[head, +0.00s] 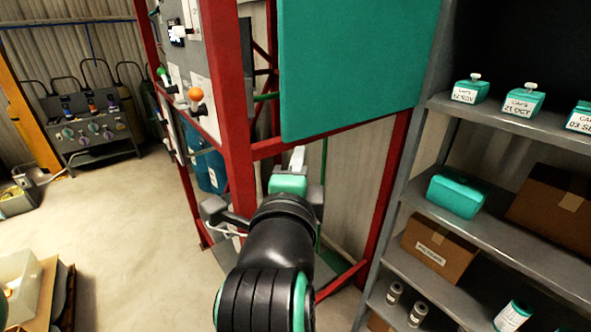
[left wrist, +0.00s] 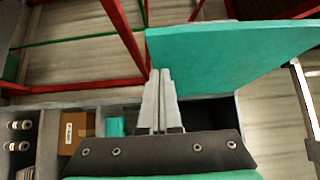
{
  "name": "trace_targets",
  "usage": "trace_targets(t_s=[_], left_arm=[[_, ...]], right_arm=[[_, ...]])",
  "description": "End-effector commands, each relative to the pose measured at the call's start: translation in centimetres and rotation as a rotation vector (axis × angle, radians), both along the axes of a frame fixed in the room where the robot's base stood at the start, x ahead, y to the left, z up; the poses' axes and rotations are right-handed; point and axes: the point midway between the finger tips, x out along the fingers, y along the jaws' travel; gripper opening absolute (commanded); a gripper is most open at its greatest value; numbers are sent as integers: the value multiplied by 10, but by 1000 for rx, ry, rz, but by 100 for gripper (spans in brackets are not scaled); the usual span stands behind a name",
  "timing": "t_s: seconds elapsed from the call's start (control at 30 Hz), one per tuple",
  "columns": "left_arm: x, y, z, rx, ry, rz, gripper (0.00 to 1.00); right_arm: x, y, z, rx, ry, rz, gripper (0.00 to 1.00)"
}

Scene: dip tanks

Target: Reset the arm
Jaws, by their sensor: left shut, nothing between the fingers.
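My left arm reaches up from the bottom middle of the head view. Its gripper (head: 298,157) points away from me, in front of a red frame (head: 236,110) and below a large green panel (head: 355,65). In the left wrist view the two pale fingers (left wrist: 160,75) lie side by side, shut, with nothing between them. The green panel (left wrist: 235,55) is behind and to the right of them there. I cannot tell how far the fingertips are from the panel. My right gripper is not in view.
Grey shelves (head: 500,235) stand at the right with labelled green boxes (head: 523,100), a cardboard box (head: 437,250) and small canisters. A control console (head: 90,130) stands at the back left. The concrete floor (head: 120,215) at the left is mostly clear.

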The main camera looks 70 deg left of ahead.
Motion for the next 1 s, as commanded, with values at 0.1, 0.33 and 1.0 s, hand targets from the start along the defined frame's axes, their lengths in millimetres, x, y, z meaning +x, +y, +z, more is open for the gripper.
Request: trace_targets(t_s=[0.1, 0.33, 1.0], left_arm=[[-8, -4, 0, -1, -1, 0, 0], [-9, -4, 0, -1, 1, 0, 0], [-205, -39, 190, 755, 384, 1154, 0]], right_arm=[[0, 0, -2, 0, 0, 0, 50], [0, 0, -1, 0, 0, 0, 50], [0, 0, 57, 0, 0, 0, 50]])
